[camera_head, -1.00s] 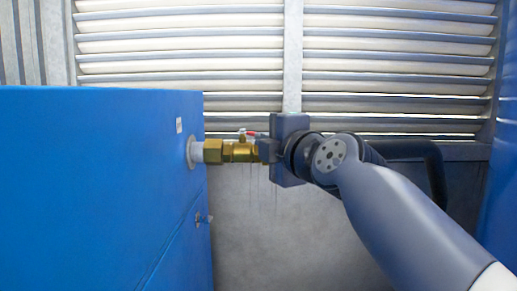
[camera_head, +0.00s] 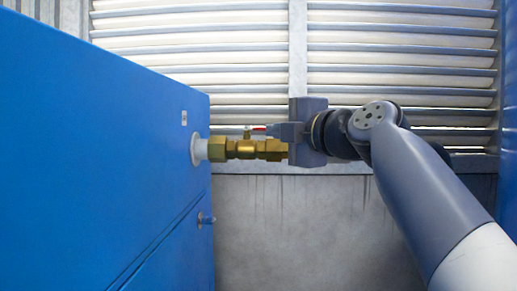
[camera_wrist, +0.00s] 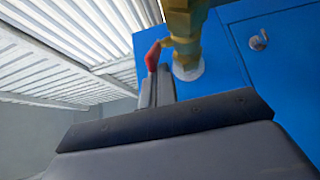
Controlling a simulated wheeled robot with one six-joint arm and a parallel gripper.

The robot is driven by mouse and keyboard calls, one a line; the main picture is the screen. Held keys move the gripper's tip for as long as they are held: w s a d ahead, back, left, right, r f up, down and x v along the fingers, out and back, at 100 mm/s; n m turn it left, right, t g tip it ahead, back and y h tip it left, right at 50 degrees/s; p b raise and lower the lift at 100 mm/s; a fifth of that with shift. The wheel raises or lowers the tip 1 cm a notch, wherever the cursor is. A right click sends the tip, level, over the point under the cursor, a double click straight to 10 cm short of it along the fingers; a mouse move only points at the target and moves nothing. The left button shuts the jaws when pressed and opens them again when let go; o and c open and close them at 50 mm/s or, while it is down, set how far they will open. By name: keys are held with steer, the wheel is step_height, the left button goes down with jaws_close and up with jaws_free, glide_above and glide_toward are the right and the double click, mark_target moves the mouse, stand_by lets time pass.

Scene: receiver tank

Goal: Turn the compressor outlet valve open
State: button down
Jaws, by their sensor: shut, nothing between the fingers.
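The compressor outlet valve (camera_head: 246,149) is a brass fitting on a white flange at the blue compressor's side. It also shows at the top of the wrist view (camera_wrist: 184,30). Its red handle (camera_head: 259,128) sits above the brass body and points right, toward my gripper (camera_head: 283,131). In the wrist view the red handle (camera_wrist: 153,54) stands just past the tips of my fingers (camera_wrist: 158,84). My gripper is shut with nothing held. Whether the fingertips touch the handle cannot be told. The right end of the brass is hidden behind my gripper.
The blue compressor cabinet (camera_head: 100,150) fills the left side, with a small latch (camera_head: 205,219) below the valve. A louvred wall (camera_head: 400,70) stands behind. Another blue surface (camera_head: 509,120) is at the right edge. The space below the valve is clear.

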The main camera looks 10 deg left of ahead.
steer(key=shift+w+d+f+n+g+y+b, duration=0.1)
steer(key=shift+w+d+n+g+y+b, duration=0.8)
steer(key=shift+g+b, duration=0.25)
steer(key=shift+w+d, duration=0.3)
steer(key=shift+w, duration=0.5)
steer(key=shift+w+d, duration=0.3)
steer(key=shift+w, duration=0.45)
steer(key=shift+w+d, duration=0.3)
steer(key=shift+w, duration=0.6)
